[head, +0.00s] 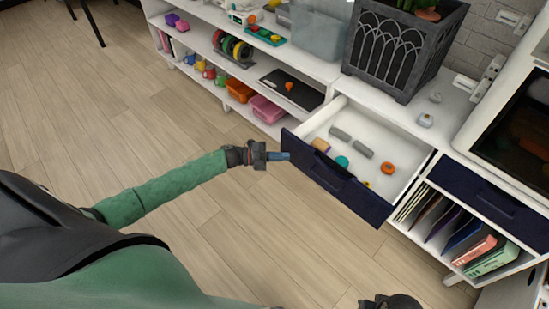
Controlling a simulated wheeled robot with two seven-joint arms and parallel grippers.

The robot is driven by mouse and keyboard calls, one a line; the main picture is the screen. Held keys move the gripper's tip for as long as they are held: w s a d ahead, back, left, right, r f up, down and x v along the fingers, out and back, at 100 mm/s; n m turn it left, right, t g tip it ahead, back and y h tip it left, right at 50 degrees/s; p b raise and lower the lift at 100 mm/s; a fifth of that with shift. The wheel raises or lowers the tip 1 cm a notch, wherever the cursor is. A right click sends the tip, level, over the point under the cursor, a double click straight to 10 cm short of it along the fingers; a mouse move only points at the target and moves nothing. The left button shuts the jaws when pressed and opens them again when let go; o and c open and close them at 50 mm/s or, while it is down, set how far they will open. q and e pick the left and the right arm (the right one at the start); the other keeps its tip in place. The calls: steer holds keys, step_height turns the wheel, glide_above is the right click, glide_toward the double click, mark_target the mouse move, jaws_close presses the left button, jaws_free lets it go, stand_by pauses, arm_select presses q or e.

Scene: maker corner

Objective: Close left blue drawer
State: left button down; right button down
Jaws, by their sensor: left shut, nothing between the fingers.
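The left blue drawer (335,182) is pulled out from the white cabinet, its dark blue front facing down-left. Its white inside holds grey blocks, an orange ring, a teal piece and other small items. My left gripper (285,156) is shut and empty. Its tip is at the left end of the drawer front, near the top edge; I cannot tell if it touches. My right gripper is not clearly seen; only a dark part of my right arm shows at the bottom edge.
A second blue drawer (490,192) to the right is shut. A dark planter (402,50) stands on the cabinet top. Shelves on the left hold mugs, spools and an orange bin (239,90). Folders (455,232) stand below the drawers. The wooden floor (215,215) is clear.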

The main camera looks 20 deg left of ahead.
arm_select(q)
steer(key=shift+w+d, duration=0.2)
steer(key=shift+w, duration=0.35)
arm_select(e)
steer(key=shift+w+a+f, duration=0.1)
steer(key=shift+w+f, duration=0.05)
steer(key=shift+f, duration=0.8)
arm_select(q)
steer(key=shift+w, duration=0.15)
